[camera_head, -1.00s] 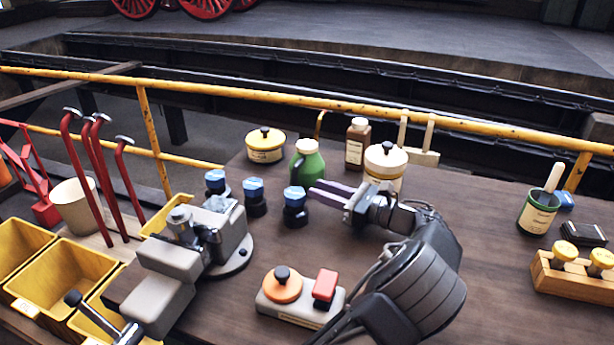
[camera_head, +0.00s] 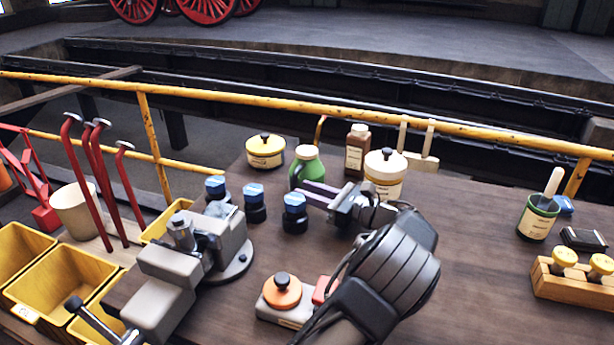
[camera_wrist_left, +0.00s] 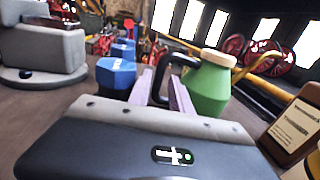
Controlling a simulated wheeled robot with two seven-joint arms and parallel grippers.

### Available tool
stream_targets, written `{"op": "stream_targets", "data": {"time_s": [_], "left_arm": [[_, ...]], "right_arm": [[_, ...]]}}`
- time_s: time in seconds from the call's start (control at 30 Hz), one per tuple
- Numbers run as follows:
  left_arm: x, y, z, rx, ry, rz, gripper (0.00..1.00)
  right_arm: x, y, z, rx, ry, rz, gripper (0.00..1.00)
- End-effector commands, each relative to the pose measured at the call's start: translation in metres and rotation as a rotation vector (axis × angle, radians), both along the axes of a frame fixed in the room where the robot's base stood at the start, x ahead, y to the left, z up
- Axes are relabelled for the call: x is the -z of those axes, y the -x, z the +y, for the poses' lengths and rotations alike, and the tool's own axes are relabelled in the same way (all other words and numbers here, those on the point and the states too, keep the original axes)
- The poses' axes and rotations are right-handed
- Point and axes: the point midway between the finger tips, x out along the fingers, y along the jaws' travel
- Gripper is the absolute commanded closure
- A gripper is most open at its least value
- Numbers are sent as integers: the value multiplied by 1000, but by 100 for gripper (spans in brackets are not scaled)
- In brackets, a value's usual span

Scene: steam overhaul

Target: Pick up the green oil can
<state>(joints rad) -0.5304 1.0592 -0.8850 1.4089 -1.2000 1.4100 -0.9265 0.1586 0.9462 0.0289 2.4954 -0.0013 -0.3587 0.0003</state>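The green oil can (camera_head: 304,168) stands upright on the workbench, with a cream cap. My left gripper (camera_head: 312,191) is right in front of it in the head view and hides its lower part. In the left wrist view the oil can (camera_wrist_left: 211,86) shows its black handle (camera_wrist_left: 163,66) toward me. The purple fingers of my left gripper (camera_wrist_left: 163,92) are apart there, with the handle showing between and just beyond them. Whether they touch the handle, I cannot tell. My right gripper is not in view.
Blue-capped bottles (camera_head: 295,212) stand close left of the gripper. A brown bottle (camera_head: 357,149), a cream pot (camera_head: 385,172) and a yellow tin (camera_head: 265,151) stand near the can. A vise (camera_head: 205,240) is at left. The bench's right middle is clear.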

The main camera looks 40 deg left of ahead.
Motion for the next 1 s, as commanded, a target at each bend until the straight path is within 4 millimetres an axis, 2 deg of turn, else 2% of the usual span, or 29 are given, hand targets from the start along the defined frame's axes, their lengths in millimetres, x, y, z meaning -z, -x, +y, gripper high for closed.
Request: {"op": "stream_targets", "data": {"time_s": [0.1,0.27,0.87,1.0], "left_arm": [[-1,4,20,-5,4,0,75],[0,6,37,-3,2,0,75],[0,5,38,-1,1,0,75],[0,5,38,-1,1,0,84]], "right_arm": [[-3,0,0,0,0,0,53],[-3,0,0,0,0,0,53],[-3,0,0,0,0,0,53],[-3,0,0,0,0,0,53]]}}
